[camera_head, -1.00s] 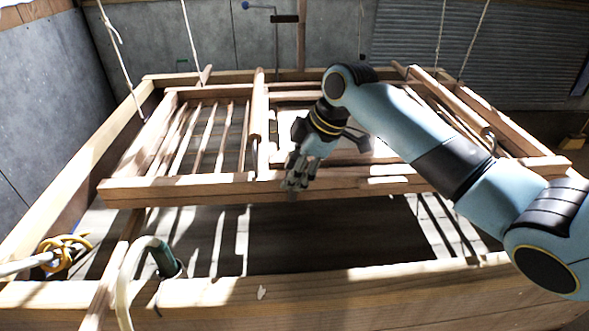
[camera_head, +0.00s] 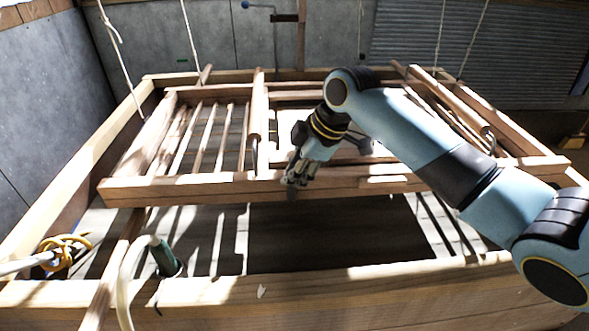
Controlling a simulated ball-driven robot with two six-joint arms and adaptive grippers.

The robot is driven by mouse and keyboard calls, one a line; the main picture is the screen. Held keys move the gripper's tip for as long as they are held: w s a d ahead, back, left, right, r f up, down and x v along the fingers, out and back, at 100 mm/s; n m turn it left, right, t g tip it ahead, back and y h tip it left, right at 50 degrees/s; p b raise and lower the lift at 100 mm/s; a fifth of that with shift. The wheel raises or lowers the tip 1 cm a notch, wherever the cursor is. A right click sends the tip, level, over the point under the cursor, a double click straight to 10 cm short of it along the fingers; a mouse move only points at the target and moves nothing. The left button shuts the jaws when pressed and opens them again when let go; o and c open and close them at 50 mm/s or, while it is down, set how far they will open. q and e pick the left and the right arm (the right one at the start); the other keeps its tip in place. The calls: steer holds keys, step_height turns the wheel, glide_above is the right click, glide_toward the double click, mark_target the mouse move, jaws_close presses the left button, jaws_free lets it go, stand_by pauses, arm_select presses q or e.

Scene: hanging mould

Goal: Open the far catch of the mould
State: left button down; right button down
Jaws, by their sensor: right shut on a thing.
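The mould is a wooden frame (camera_head: 225,189) with slats, inside a larger timber surround. My right gripper (camera_head: 296,183) points down at the front beam of the inner frame, near its middle. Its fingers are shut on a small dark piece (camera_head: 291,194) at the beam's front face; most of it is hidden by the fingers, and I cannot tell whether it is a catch. A small green piece (camera_head: 183,62) shows beyond the back left beam; it is too small to identify. My left gripper is not in view.
Ropes (camera_head: 440,40) hang down to the frame. A green-handled item (camera_head: 166,258) and a pale curved tube (camera_head: 127,270) are at the front left, near a yellow coil (camera_head: 62,252). The front timber (camera_head: 330,290) crosses the bottom. A dark opening (camera_head: 340,238) lies below the inner frame.

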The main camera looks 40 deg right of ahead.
steer(key=s+a+f+n+t+h+b, duration=0.2)
steer(key=s+a+f+t+h+b, duration=0.1)
steer(key=s+f+t+b, duration=0.3)
steer(key=shift+s+a+t+h+b, duration=0.2)
steer(key=shift+a+t+h+b, duration=0.25)
steer(key=shift+t, duration=0.95)
steer(key=shift+f, duration=0.2)
steer(key=c, duration=1.2)
jaws_free()
steer(key=shift+r, duration=0.1)
steer(key=shift+c, duration=0.2)
steer(key=v, duration=1.2)
steer(key=shift+a, duration=0.1)
